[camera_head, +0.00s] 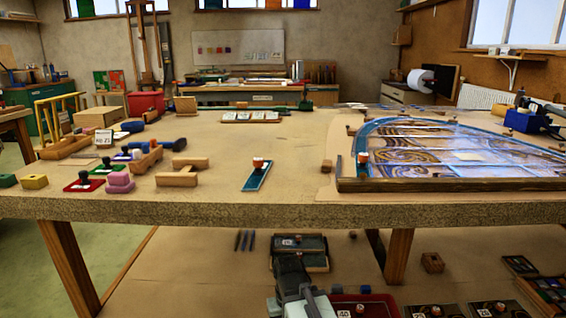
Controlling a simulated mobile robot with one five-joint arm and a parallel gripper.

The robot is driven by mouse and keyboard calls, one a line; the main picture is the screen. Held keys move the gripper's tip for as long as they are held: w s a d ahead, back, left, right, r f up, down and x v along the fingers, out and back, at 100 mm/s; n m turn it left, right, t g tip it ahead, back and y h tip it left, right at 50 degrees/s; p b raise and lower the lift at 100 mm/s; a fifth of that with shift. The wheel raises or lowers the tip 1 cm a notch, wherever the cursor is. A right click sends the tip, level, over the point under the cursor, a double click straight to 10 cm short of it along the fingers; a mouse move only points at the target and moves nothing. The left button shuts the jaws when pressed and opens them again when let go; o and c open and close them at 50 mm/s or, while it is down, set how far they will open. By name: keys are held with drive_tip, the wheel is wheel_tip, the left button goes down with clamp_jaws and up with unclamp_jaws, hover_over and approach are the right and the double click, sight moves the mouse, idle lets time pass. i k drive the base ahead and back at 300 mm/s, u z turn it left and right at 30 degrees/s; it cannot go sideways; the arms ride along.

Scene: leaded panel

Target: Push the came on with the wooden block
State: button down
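The leaded panel (462,155) lies flat on the right of the workbench, with brown and blue swirled glass and a dark wooden strip along its front edge. Pale and blue lines cross it. I cannot single out which line is the loose came. Several wooden blocks lie on the bench, among them one (177,180) left of centre and a small one (327,166) at the panel's left edge. I cannot tell which is the task's block. Grey parts that look like my arm and gripper (300,296) show low at the bottom centre, below the bench top; the fingertips are unclear.
A blue glass strip with an orange-topped knob (257,174) lies mid-bench. Coloured knobbed pieces (85,185) and a blue-handled tool (166,144) crowd the left. The bench's front edge (280,208) runs across the view. Trays (365,303) sit below. The bench's centre is largely clear.

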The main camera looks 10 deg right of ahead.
sight(327, 165)
drive_tip(key=u, duration=1.9)
drive_tip(key=k, duration=1.05)
drive_tip(key=z, duration=0.65)
drive_tip(key=i, duration=1)
drive_tip(key=u, duration=0.05)
